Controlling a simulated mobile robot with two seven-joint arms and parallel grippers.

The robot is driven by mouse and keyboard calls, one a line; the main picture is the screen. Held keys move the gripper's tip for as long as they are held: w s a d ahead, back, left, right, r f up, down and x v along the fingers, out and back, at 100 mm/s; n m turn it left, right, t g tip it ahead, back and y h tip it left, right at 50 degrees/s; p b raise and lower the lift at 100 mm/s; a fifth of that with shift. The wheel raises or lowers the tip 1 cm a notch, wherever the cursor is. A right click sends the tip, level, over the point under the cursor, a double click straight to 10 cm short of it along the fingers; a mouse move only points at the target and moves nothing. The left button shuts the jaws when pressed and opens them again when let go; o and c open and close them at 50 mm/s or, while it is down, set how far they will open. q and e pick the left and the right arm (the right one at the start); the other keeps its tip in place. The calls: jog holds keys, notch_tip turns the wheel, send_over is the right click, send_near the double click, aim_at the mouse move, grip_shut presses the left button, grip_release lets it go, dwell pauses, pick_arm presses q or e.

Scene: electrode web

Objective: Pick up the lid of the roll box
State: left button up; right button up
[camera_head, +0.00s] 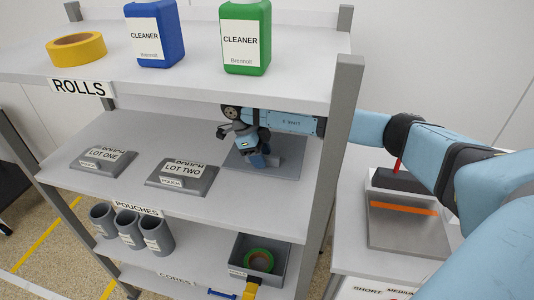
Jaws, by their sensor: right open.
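My right gripper (258,158) reaches in from the right over the middle shelf. No roll box is clearly marked in view. My left gripper is not in view.
Grey holders marked LOT ONE (103,160) and LOT TWO (182,178) stand left of my gripper. Cleaner bottles (155,35) and yellow tape (76,49) stand on the top shelf. A shelf post (340,115) is beside my arm. Below are grey cups (128,228) and a bin (281,266).

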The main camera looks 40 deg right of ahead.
jog(key=shift+c, duration=0.2)
grip_shut()
